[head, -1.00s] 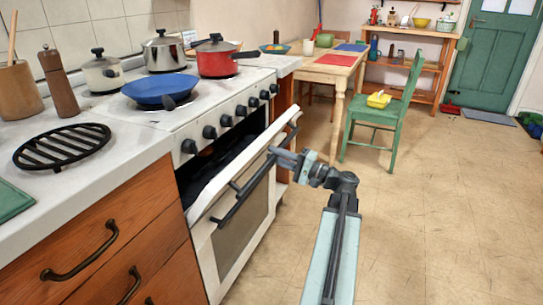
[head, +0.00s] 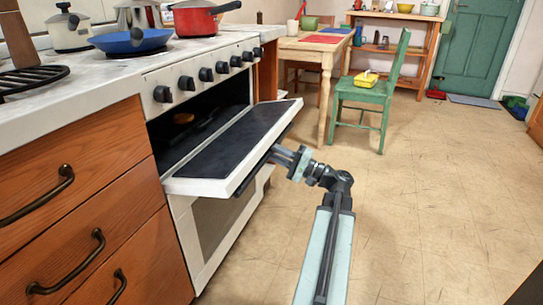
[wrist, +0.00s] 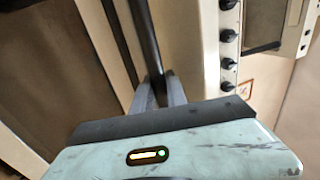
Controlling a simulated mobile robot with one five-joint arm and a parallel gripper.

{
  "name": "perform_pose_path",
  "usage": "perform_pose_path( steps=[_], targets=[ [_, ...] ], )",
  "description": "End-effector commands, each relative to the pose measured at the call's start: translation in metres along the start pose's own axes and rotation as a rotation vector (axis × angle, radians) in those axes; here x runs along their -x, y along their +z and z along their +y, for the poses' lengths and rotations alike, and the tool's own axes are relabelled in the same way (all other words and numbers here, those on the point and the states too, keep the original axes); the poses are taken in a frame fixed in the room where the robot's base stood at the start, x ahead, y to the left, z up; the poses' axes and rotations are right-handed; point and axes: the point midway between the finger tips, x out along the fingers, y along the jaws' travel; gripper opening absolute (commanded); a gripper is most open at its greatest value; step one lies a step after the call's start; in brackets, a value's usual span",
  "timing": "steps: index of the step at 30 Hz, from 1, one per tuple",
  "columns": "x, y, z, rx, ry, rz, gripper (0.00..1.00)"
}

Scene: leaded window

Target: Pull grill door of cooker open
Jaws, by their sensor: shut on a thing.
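The white cooker (head: 202,72) stands in the counter run at the left in the head view. Its grill door (head: 235,150) is hinged down to roughly level, its dark inner face turned up. The grill compartment (head: 190,120) behind it is exposed, with a small brownish thing inside that I cannot make out. My gripper (head: 272,152) is at the door's outer edge, on the right. In the wrist view my gripper (wrist: 159,92) is shut on the dark bar handle (wrist: 148,45) of the door.
The lower oven door (head: 215,215) is shut below. Wooden drawers (head: 85,200) with dark handles are left of the cooker. A blue pan (head: 132,42) and a red pot (head: 193,18) sit on top. The floor (head: 420,220) to the right is clear up to the green chair (head: 370,95).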

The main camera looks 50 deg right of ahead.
Motion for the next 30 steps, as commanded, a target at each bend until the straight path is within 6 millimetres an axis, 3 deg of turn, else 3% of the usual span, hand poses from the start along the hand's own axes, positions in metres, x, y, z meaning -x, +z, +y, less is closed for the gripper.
perform_pose_path(
  steps=[1, 17, 18, 20, 30],
  targets=[
    [0.0014, 0.0005, 0.0062, 0.0, -0.009, -0.001, 0.0],
    [0.0025, -0.0007, 0.0033, 0.0, -0.036, 0.003, 0.0],
    [0.0026, -0.0009, 0.0032, 0.0, -0.036, 0.003, 0.2],
    [0.0026, -0.0009, 0.0032, 0.0, -0.036, 0.003, 0.37],
    [0.0057, -0.0012, 0.0042, 0.001, -0.035, 0.004, 0.4]
  ],
)
